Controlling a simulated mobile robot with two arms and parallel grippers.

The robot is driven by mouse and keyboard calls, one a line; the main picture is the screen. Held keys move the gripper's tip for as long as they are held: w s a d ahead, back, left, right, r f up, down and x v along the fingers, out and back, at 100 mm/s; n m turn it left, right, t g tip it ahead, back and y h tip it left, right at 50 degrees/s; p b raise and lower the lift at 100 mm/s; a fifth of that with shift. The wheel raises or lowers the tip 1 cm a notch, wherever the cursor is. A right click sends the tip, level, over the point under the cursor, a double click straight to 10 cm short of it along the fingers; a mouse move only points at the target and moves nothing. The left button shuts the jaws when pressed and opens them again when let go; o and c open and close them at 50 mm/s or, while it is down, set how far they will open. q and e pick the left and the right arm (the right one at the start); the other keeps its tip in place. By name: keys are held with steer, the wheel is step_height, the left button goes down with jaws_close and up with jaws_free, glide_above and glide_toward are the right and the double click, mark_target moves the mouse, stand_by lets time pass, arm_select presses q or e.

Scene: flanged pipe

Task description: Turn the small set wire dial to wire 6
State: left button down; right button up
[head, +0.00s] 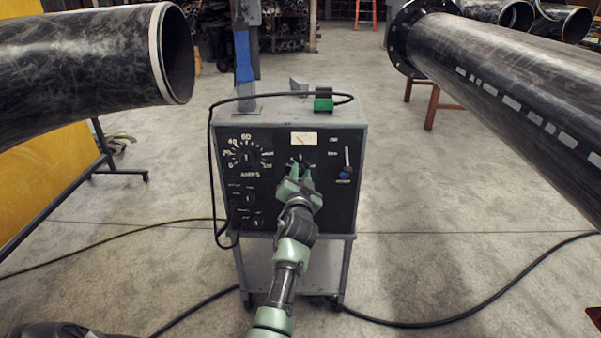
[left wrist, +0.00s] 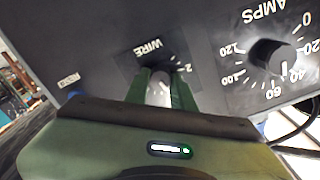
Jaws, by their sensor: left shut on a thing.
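The small set wire dial (left wrist: 160,88) is on the black front panel of a grey welding machine (head: 287,107). In the left wrist view, which shows the panel upside down, the dial sits under the word WIRE, with a 2 readable beside it. The rest of its scale and its pointer are too hidden to read. My left gripper (left wrist: 162,88) has one green finger on each side of the dial's knob and is shut on it. In the head view the left gripper (head: 301,172) covers most of the dial. My right gripper is not in view.
The larger AMPS dial (head: 248,157) is left of the wire dial, with small knobs below it. A meter (head: 303,139) is above, and a lever switch (head: 347,158) is to the right. Large black pipes (head: 90,70) (head: 500,80) flank the machine. Cables lie on the floor.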

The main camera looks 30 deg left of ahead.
arm_select(q)
steer(key=shift+m, duration=1.1)
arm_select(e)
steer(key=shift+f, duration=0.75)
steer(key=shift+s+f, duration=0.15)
arm_select(q)
steer(key=c, duration=1.2)
jaws_free()
steer(key=shift+s+d+p, duration=0.2)
steer(key=shift+s+p, duration=0.1)
steer(key=v, duration=0.7)
steer(key=shift+p, duration=0.4)
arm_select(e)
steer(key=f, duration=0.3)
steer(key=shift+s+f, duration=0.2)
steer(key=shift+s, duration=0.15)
